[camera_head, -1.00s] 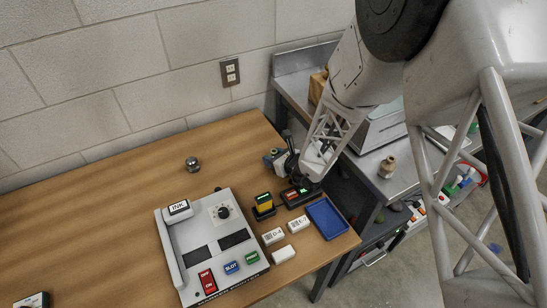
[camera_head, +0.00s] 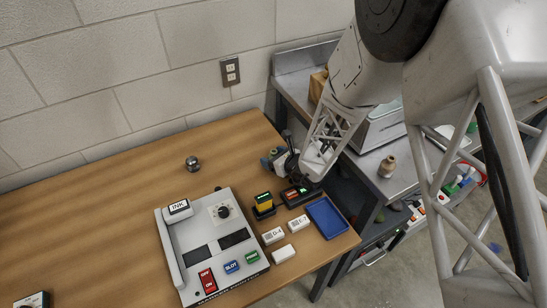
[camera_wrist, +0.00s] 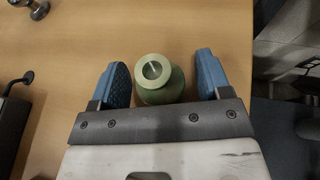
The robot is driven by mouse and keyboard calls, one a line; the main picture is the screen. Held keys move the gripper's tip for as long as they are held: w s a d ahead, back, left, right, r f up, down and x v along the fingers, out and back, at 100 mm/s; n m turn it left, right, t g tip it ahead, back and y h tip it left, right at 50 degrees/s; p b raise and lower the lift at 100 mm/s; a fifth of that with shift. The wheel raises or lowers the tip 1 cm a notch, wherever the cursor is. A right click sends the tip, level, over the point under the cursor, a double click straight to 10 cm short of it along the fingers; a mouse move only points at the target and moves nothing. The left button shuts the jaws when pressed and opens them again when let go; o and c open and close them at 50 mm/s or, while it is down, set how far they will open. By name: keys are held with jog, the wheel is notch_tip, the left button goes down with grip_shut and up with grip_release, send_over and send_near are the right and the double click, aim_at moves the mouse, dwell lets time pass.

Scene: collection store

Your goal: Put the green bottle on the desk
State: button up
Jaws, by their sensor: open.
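The green bottle (camera_wrist: 158,85) stands upright on the wooden desk (camera_wrist: 85,48), seen from above in the wrist view. My gripper (camera_wrist: 162,80) is open, with one blue finger pad on each side of the bottle and a visible gap to each. In the head view my gripper (camera_head: 278,158) is at the right back part of the desk (camera_head: 110,225). There the bottle is mostly hidden by the gripper and cannot be made out clearly.
A grey device (camera_head: 215,250) with buttons fills the desk's front middle. A metal knob (camera_head: 192,163) stands further back. A metal bench (camera_head: 375,170) adjoins at right.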

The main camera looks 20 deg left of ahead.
jog(key=shift+v, duration=6)
jog(key=shift+r, duration=0.1)
jog(key=shift+s+r+n, duration=0.1)
jog(key=shift+r+n, duration=0.2)
jog(key=shift+r, duration=0.25)
jog(key=s+d+r+n+g+h, duration=0.1)
jog(key=s+d+r+n+g, duration=0.25)
jog(key=s+r+n, duration=0.35)
jog(key=s+d+r+n+g, duration=0.2)
jog(key=d+r+n, duration=0.25)
jog(key=r, duration=0.55)
jog(key=s+d+r+n+h, duration=0.5)
jog(key=s+d+r, duration=0.1)
jog(key=d, duration=0.5)
jog(key=s+d+r+n+t+h, duration=0.1)
jog(key=s+d+r+n+h, duration=0.5)
jog(key=s+d, duration=0.3)
jog(key=shift+s+d, duration=0.25)
jog(key=shift+d, duration=0.65)
